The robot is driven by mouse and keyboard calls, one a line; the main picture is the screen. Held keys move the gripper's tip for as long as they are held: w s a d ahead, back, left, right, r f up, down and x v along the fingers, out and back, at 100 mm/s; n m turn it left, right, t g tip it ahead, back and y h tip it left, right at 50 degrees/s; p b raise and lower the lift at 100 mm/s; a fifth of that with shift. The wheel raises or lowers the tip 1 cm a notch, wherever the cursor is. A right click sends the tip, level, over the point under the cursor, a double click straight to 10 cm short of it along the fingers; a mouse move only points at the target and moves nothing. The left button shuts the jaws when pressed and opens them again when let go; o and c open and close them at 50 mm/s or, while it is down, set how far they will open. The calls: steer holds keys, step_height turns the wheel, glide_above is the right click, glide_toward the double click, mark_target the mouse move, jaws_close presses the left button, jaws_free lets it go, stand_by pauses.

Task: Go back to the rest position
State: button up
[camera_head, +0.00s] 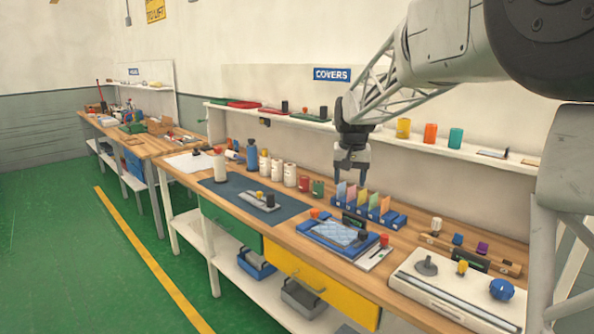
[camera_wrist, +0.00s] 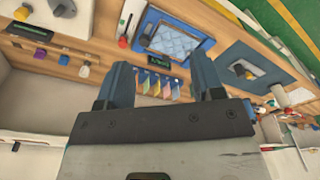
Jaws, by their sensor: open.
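My gripper (camera_head: 351,172) hangs above the back part of the wooden workbench, near the row of coloured cards. In the wrist view my gripper (camera_wrist: 163,88) has its two dark fingers spread apart with nothing between them. A blue tray with a light-blue quilted mattress (camera_head: 337,233) lies on the bench in front of and below the gripper. The mattress also shows in the wrist view (camera_wrist: 172,40), lying flat in the tray. A dark block stands at the tray's right corner in the head view.
Coloured cards in a blue rack (camera_head: 368,208) stand just below my gripper. A wall shelf (camera_head: 470,152) with coloured cups runs behind it. A white long device (camera_head: 455,285) sits at the right.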

steer(key=s+d+r, duration=0.1)
steer(key=s+d, duration=0.1)
steer(key=s, duration=1.2)
steer(key=s+f, duration=0.3)
steer(key=s, duration=0.8)
steer(key=s+d+f+t, duration=0.1)
steer(key=s+f, duration=0.2)
steer(key=s, duration=0.7)
steer(key=s+d+f+n, duration=0.1)
steer(key=s+f, duration=0.2)
steer(key=s, duration=0.8)
steer(key=shift+s+f, duration=0.3)
steer(key=shift+f, duration=0.05)
steer(key=shift+w+r, duration=0.1)
steer(key=shift+w, duration=0.05)
